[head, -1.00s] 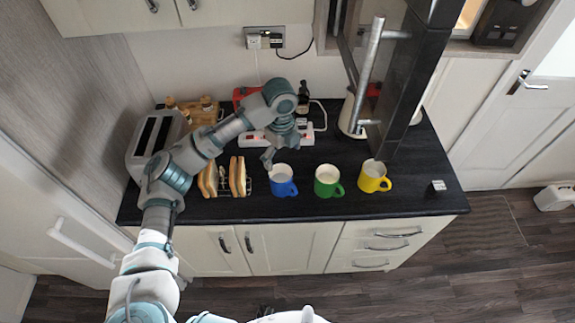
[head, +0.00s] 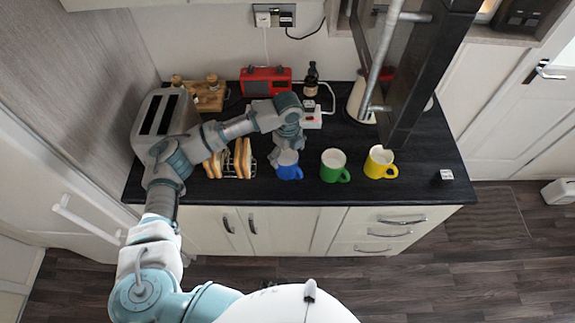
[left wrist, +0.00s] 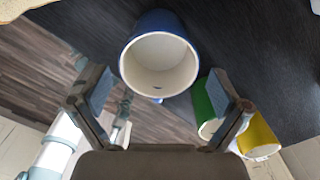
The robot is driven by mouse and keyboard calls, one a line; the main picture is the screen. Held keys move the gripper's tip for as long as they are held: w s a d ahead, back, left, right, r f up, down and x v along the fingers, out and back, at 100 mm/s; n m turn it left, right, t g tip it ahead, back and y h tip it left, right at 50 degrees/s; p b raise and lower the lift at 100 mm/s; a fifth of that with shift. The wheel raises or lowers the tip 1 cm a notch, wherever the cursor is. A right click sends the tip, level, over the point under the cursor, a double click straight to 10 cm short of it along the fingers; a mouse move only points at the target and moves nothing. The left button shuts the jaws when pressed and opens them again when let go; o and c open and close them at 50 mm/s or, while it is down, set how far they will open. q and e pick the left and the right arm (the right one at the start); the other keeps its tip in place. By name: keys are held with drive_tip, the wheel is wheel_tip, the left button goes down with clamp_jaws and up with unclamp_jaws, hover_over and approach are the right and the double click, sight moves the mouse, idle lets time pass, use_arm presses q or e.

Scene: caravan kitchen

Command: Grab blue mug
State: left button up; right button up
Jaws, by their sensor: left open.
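The blue mug (head: 288,171) stands upright on the dark counter, left of the green mug (head: 334,166). In the left wrist view the blue mug (left wrist: 160,50) is seen from above, with its pale inside towards the camera. My left gripper (head: 284,154) is at the mug's back side in the head view and partly covers its rim. In the left wrist view my left gripper (left wrist: 160,100) is open, with its fingers spread wide and nothing between the tips; the mug lies ahead, between their lines. My right gripper is not in view.
A yellow mug (head: 380,163) stands right of the green one. A toast rack (head: 230,160) with bread is to the left, near the toaster (head: 165,123). A red radio (head: 266,81) is behind. An open cabinet door (head: 425,70) hangs above the right side.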

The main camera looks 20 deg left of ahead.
sight(288, 161)
use_arm(q)
wheel_tip(288, 161, down, 4)
drive_tip(key=shift+f, duration=0.15)
drive_tip(key=c, duration=1.5)
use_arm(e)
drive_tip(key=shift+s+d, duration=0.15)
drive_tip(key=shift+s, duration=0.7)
use_arm(q)
drive_tip(key=shift+r, duration=0.2)
drive_tip(key=shift+r, duration=1.45)
drive_tip(key=shift+s+r, duration=0.2)
drive_tip(key=shift+r, duration=0.05)
drive_tip(key=s+d+r, duration=0.1)
drive_tip(key=s+d, duration=0.3)
drive_tip(key=s, duration=1.1)
drive_tip(key=shift+d+r, duration=0.15)
drive_tip(key=shift+r, duration=0.05)
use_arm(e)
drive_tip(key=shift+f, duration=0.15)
